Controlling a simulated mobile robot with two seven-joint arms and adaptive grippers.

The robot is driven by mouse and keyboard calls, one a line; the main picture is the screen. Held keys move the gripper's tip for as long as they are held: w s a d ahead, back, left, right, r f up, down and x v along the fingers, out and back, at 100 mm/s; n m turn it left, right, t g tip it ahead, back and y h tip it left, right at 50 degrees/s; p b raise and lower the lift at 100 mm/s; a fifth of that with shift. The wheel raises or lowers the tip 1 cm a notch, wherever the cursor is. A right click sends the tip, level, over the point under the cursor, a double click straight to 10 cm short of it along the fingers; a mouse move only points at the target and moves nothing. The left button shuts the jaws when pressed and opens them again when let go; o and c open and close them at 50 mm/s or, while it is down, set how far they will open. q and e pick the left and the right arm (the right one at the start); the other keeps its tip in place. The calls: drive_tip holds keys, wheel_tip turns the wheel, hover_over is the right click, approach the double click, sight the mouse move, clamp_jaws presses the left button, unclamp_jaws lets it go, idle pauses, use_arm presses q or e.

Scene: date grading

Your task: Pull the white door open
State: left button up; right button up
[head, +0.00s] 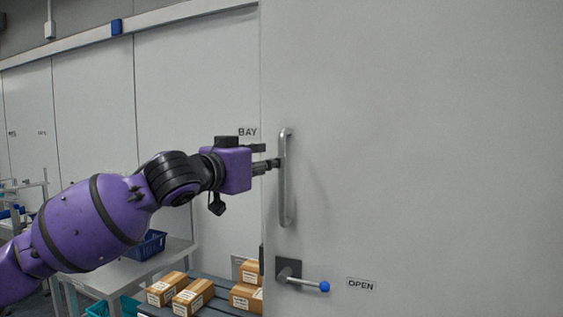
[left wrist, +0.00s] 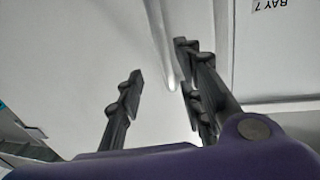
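The white door (head: 430,130) fills the right half of the head view, its left edge upright beside the "BAY" wall panel. A vertical metal bar handle (head: 286,185) is fixed near that edge. A lever with a blue knob (head: 305,283) sits below it, beside an "OPEN" label (head: 361,284). My left gripper (head: 270,164) is level with the upper part of the bar. In the left wrist view its fingers (left wrist: 158,62) are spread apart, and the pale bar (left wrist: 160,45) shows between them, closer to the right finger. Contact cannot be told. My right gripper is not in view.
Several cardboard boxes (head: 193,297) lie on a dark surface below my left arm. A grey table (head: 180,248) with a blue crate (head: 147,245) stands behind the arm. A teal crate (head: 125,305) is at the bottom. The door face right of the handle is clear.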

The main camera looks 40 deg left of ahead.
use_arm(q)
drive_tip(key=w+a+b, duration=0.1)
drive_tip(key=w+b, duration=0.1)
drive_tip(key=w, duration=0.5)
drive_tip(key=shift+w, duration=0.25)
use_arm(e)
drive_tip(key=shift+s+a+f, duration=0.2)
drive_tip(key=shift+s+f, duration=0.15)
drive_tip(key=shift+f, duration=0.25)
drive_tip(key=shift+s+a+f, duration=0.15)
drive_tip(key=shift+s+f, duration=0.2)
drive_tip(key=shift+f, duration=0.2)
use_arm(q)
drive_tip(key=shift+c, duration=0.8)
clamp_jaws()
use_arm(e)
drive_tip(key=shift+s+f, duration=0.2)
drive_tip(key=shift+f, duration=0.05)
